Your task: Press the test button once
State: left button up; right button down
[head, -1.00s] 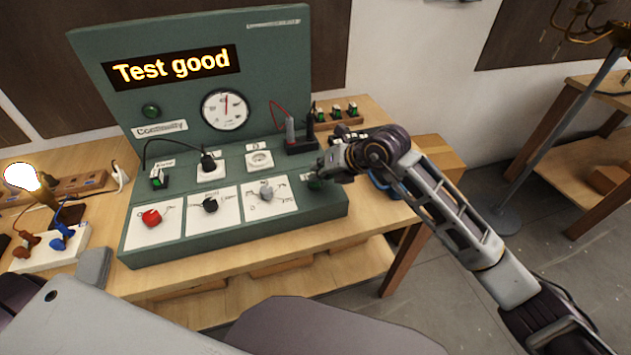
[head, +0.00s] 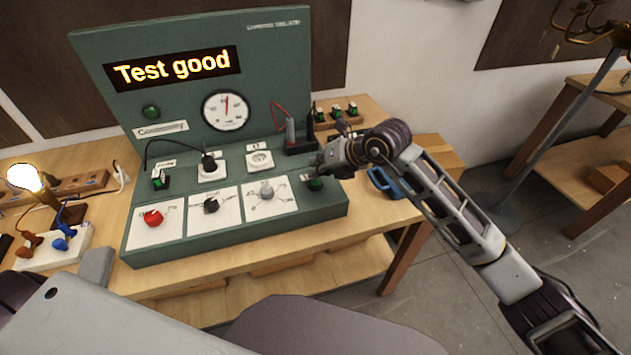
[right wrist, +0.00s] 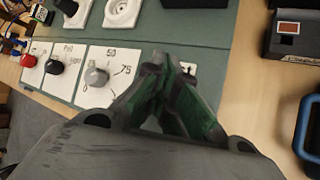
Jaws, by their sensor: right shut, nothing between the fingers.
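The green test panel (head: 200,248) stands on the wooden bench, and its display (head: 172,69) reads "Test good". A green button (head: 315,184) sits at the right end of the panel's lower row. My right gripper (head: 322,166) is shut and empty, just above and behind this button in the head view. In the right wrist view the closed fingertips (right wrist: 163,60) are over the right part of the panel, and the button is hidden there. I cannot tell whether the fingers touch the panel.
The panel carries a red knob (head: 153,218), a black knob (head: 211,205), a grey knob (head: 266,191) and a dial gauge (head: 226,109). Probes (head: 291,132) stand behind the gripper. A lit bulb (head: 23,177) is at the left. A blue-handled item (head: 386,182) lies at the right.

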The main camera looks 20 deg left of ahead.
aim_at(318, 179)
jog(key=shift+r+p, duration=0.35)
jog(key=shift+r, duration=0.85)
jog(key=shift+r+p, duration=0.65)
jog(key=shift+r, duration=0.65)
pick_arm(q)
jog(key=shift+s+r, duration=0.4)
jog(key=shift+r, duration=0.2)
jog(key=shift+s+r, duration=0.35)
jog(key=shift+r, duration=0.25)
jog(key=shift+w, duration=0.1)
